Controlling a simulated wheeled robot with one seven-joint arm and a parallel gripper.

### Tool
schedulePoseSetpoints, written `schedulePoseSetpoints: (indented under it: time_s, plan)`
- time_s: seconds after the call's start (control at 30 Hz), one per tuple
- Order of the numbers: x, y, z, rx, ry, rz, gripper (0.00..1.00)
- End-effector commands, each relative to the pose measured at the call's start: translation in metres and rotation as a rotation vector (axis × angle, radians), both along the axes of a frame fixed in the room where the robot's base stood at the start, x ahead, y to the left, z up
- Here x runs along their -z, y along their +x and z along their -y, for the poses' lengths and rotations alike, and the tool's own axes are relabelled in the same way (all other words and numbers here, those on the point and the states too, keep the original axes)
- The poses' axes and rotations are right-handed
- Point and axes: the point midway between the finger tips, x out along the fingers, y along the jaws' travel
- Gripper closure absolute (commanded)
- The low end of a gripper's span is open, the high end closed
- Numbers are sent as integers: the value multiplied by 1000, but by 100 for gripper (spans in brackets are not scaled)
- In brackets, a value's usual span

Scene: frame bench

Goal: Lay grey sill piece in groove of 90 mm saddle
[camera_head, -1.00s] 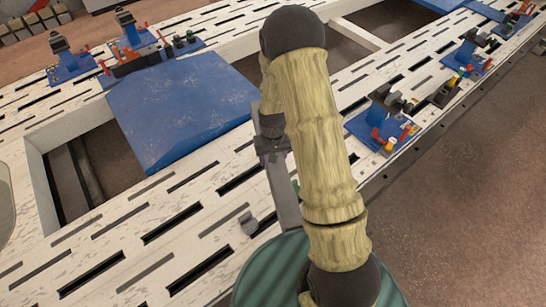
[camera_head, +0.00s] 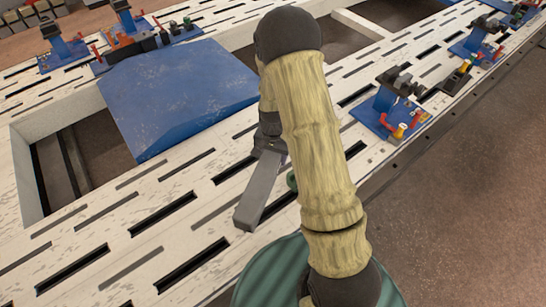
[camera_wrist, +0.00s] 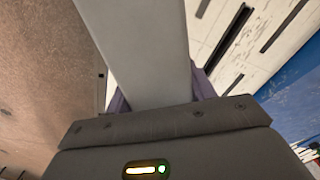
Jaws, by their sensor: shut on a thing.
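The grey sill piece (camera_head: 259,195) is a long flat bar. My gripper (camera_head: 268,148) is shut on its upper end in the head view, and the bar slants down to the left over the pale slotted bench. In the wrist view the sill piece (camera_wrist: 140,45) runs up between the two fingers of my gripper (camera_wrist: 160,100). Whether the bar touches the bench is unclear. Blue-based stands with dark grey heads stand at the right (camera_head: 393,95) and farther right (camera_head: 478,40). I cannot tell which thing is the 90 mm saddle, and no groove shows clearly.
A blue sheet (camera_head: 180,95) lies on the bench (camera_head: 90,235) across a frame opening. More blue-based stands (camera_head: 62,52) are at the far left. A small green thing (camera_head: 292,181) is partly hidden by my arm. The slotted surface at lower left is clear.

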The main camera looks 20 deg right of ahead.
Motion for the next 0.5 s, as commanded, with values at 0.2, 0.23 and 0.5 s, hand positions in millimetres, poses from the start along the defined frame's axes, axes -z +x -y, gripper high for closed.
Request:
schedulePoseSetpoints:
  time_s: [0.2, 0.23, 0.5]
  plan:
    - [32, 4, -1, 127, 0, 7, 100]
    - [36, 4, -1, 145, 0, 8, 100]
    - [68, 6, -1, 309, 2, 10, 100]
